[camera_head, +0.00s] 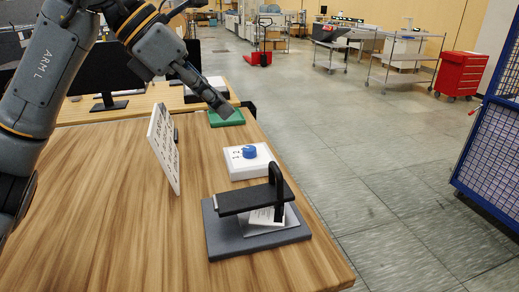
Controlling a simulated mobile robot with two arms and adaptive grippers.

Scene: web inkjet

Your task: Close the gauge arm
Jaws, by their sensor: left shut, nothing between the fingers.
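The gauge stands near the table's right edge, with a flat dark grey base (222,238). Its black gauge arm (245,199) extends left from an upright black post (278,190), and a gap shows between the arm and the base. A white card (262,217) with print lies under the arm, partly hidden by it. My left gripper (222,108) is shut and empty. It is in the air behind the gauge, near a green block, well apart from the gauge arm. My right gripper is not in view.
A white box with a blue knob (249,152) sits just behind the gauge. A white printed panel (164,148) stands to the left, and a green block (228,118) lies at the back. The wooden table (110,230) is clear at front left.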

